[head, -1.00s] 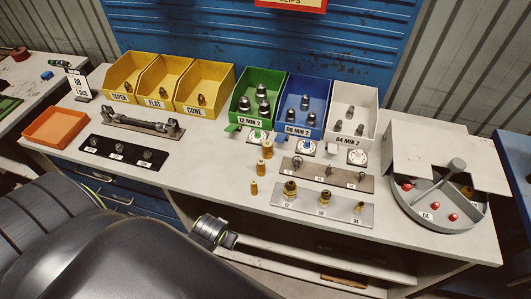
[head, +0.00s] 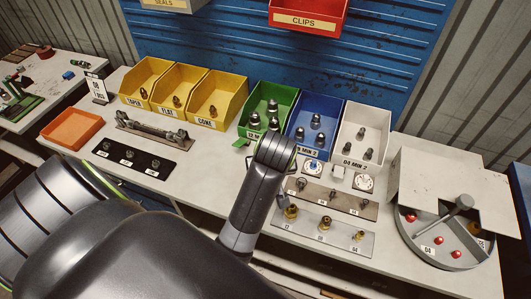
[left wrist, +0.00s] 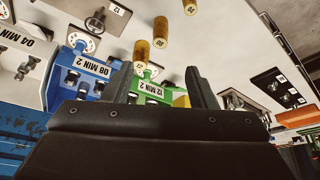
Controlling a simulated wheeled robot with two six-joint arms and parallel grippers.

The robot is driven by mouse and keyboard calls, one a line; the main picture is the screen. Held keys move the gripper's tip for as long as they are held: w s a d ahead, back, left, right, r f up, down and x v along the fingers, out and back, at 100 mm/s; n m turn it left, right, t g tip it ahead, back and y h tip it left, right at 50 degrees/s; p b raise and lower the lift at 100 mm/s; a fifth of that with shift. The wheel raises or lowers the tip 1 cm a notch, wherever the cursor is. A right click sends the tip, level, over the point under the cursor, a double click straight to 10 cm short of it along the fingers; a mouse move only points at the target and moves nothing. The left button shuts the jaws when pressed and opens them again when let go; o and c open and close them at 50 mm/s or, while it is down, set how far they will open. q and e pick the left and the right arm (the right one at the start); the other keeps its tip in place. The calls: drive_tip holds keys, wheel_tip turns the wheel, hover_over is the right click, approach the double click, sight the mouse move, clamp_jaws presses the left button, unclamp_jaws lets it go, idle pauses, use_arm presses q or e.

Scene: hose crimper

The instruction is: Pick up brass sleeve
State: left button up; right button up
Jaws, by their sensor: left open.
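Several brass parts are in view. In the left wrist view, three brass sleeves stand on the pale bench: one (left wrist: 160,32) in the middle, one (left wrist: 139,52) lower left, and one (left wrist: 190,6) cut by the top edge. In the head view my left arm covers the spot where they stand. My left gripper (left wrist: 160,88) is open and empty, its two dark fingers apart. The sleeves appear beyond its fingertips, not between them. The gap to them is hard to judge. My right gripper is not in view.
Green (head: 268,103), blue (head: 314,122) and white (head: 363,132) bins stand behind my arm. A plate with brass fittings (head: 350,243) and a round grey tray (head: 450,255) are to the right. A black mat (head: 133,158) and an orange tray (head: 72,129) lie left.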

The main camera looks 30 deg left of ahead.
use_arm(q)
drive_tip(key=p+x, duration=0.1)
drive_tip(key=x, duration=0.9)
drive_tip(key=shift+p, duration=0.3)
drive_tip(key=shift+w+a+f+p, duration=0.15)
drive_tip(key=shift+a+f+p, duration=0.1)
drive_tip(key=shift+f+p, duration=0.25)
drive_tip(key=shift+p+x, duration=0.45)
drive_tip(key=shift+x, duration=1.6)
drive_tip(key=c, duration=1.1)
drive_tip(key=shift+w+r, duration=0.1)
